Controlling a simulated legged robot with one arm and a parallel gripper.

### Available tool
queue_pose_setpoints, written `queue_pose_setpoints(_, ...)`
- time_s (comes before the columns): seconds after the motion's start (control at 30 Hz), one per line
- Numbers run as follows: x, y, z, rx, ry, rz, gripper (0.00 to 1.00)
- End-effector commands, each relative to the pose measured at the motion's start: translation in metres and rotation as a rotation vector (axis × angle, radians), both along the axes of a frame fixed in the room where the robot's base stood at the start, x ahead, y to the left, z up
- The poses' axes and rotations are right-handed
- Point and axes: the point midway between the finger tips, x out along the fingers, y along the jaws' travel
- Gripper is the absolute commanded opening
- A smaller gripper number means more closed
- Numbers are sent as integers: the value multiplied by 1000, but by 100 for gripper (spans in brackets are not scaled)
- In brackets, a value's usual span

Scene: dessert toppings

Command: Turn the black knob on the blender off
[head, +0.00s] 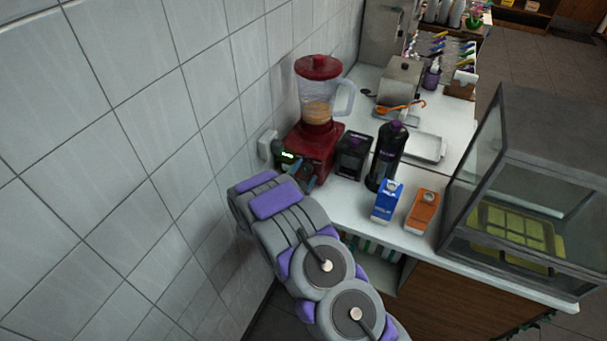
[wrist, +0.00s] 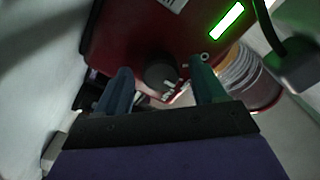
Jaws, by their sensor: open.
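The red blender (head: 312,145) stands on the white counter against the tiled wall, with a clear jug, a red lid and some tan contents. In the wrist view its red base (wrist: 130,40) fills the upper middle, and the black knob (wrist: 160,72) shows on it. A lit green display (wrist: 227,20) is on the base. My gripper (head: 303,175) is at the front of the base in the head view. In the wrist view my gripper (wrist: 160,88) is open, one finger on each side of the knob. I cannot tell whether the fingers touch it. The knob is hidden in the head view.
A black box (head: 352,154), a dark bottle (head: 387,157), a blue carton (head: 387,202) and an orange carton (head: 422,212) stand right of the blender. A glass display case (head: 520,190) is farther right. The tiled wall (head: 130,150) is close on the left.

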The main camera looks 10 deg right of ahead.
Motion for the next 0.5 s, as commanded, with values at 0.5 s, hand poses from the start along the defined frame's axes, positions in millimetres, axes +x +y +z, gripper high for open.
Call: queue_pose_setpoints(0.5,1,0,0,0,-1,1,46)
